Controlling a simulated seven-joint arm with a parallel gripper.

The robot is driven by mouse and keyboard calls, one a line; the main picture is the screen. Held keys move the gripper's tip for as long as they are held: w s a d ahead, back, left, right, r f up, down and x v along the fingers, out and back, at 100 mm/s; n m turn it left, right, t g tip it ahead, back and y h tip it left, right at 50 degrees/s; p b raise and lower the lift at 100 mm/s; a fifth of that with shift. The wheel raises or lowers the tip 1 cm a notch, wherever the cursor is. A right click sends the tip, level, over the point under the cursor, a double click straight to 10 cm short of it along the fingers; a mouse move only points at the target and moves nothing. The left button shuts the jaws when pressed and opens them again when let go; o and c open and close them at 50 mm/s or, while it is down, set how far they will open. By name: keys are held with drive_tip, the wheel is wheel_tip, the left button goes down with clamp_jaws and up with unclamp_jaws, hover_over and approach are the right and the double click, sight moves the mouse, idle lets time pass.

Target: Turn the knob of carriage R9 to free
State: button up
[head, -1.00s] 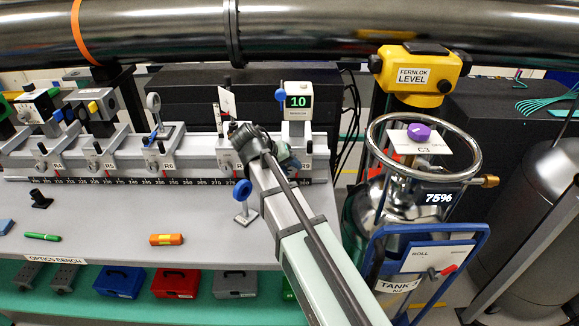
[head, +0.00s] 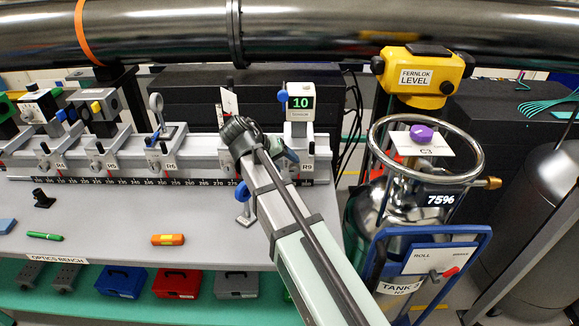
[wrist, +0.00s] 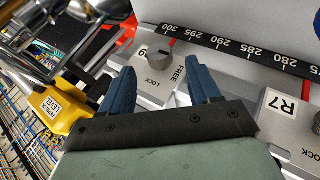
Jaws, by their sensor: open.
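Carriage R9 (head: 300,130) stands near the right end of the rail in the head view, carrying a white box with a green "10" display. Its grey knob (wrist: 159,55) shows in the wrist view, with FREE printed to the right and LOCK below. I cannot tell clearly which word the knob points to. My gripper (wrist: 160,70) is open, its two blue fingers on either side of the knob area, with nothing between them touching visibly. In the head view my gripper (head: 289,156) is in front of carriage R9, and its tips and the knob are partly hidden.
Carriage R7 (wrist: 285,105) is close on the right in the wrist view. A blue-topped post (head: 243,200) stands on the bench beside my arm. A tank with a ring handle (head: 478,150) and the yellow level (head: 420,75) are to the right.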

drive_tip(key=v, duration=0.9)
drive_tip(key=shift+s+a+r, duration=0.1)
